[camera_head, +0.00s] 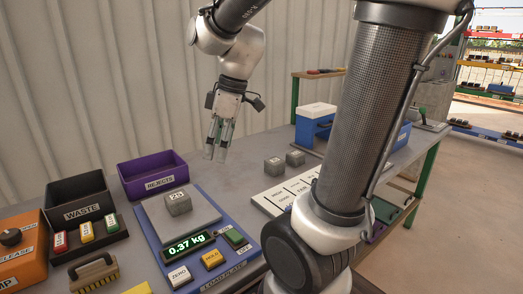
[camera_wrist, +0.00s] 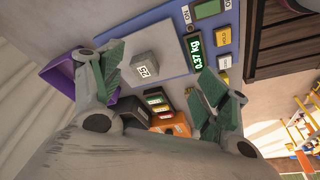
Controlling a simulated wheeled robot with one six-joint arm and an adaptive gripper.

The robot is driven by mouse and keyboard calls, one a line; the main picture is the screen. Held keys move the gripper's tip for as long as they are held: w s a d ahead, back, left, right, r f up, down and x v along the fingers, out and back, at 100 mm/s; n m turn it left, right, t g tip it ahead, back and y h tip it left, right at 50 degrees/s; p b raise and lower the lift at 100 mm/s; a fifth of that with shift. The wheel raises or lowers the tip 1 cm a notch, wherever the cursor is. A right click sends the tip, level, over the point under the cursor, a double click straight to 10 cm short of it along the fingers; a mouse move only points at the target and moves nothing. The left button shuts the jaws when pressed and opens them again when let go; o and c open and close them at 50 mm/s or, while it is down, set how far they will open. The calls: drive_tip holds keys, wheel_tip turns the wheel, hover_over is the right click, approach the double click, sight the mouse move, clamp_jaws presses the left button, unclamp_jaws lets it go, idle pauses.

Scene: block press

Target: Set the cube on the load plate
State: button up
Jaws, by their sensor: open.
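A grey cube (camera_head: 178,201) with a printed label sits on the grey load plate (camera_head: 160,226), and the scale display (camera_head: 188,245) reads 0.37 kg. In the wrist view the cube (camera_wrist: 146,67) rests on the plate (camera_wrist: 168,82) and shows between my fingers, farther off, with neither finger touching it. My gripper (camera_head: 217,150) is open and empty, pointing down above the bench, up and to the right of the cube in the head view. Two more grey cubes, one here (camera_head: 273,166) and one behind it (camera_head: 295,158), stand on the bench to the right.
A purple rejects bin (camera_head: 152,188) and a black waste bin (camera_head: 68,210) stand left of the scale. A blue box (camera_head: 314,130) with a white top stands farther back. A brush (camera_head: 93,272) lies at the front left.

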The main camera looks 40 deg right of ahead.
drive_tip(key=s+d+m+t+h, duration=0.1)
drive_tip(key=s+d+m, duration=0.1)
drive_tip(key=s+m, duration=0.3)
drive_tip(key=s+d+r+m+t+h, duration=0.1)
drive_tip(key=s+d+m, duration=0.2)
drive_tip(key=s+m, duration=0.2)
drive_tip(key=shift+s+d+t, duration=0.3)
drive_tip(key=shift+s, duration=0.2)
